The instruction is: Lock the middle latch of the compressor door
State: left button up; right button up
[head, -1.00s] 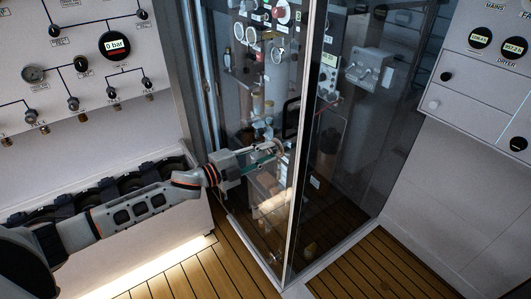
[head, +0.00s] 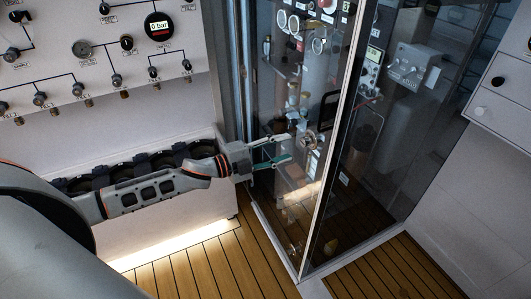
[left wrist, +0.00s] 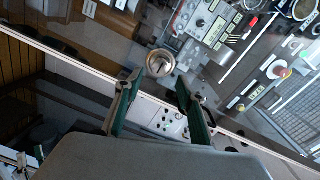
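The compressor door (head: 262,190) is a tall glass panel in a metal frame, and it looks shut. A round metallic fitting, which looks like the middle latch (head: 308,140), sits at mid-height near the frame post. In the left wrist view the round latch (left wrist: 160,63) shows just beyond the fingertips, roughly centred between them. My left gripper (head: 290,148) is open, with green-lined fingers pointing right at the latch. Its fingers also show in the left wrist view (left wrist: 158,82), apart and with nothing between them. I cannot tell whether a fingertip touches the latch. My right gripper is not in view.
A wall panel (head: 100,90) with gauges and valves stands at the left, above a low white box (head: 200,215) behind my left arm. The door's frame post (head: 335,140) rises right of the latch. The wooden floor (head: 200,262) in front is clear.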

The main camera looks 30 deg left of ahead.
pick_arm(q)
jog(key=v, duration=0.6)
jog(key=shift+s, duration=0.15)
dwell(0.3)
jog(key=s+d+f+n+g+y, duration=0.1)
jog(key=s+f+n+y, duration=0.3)
jog(key=s+f+n, duration=0.5)
jog(key=s+d+f+n+g+y, duration=0.2)
jog(key=s+d+f+n+y, duration=0.2)
jog(key=s+f+n, duration=0.5)
jog(key=s+f, duration=0.5)
jog(key=f, duration=0.5)
jog(key=shift+y, duration=0.4)
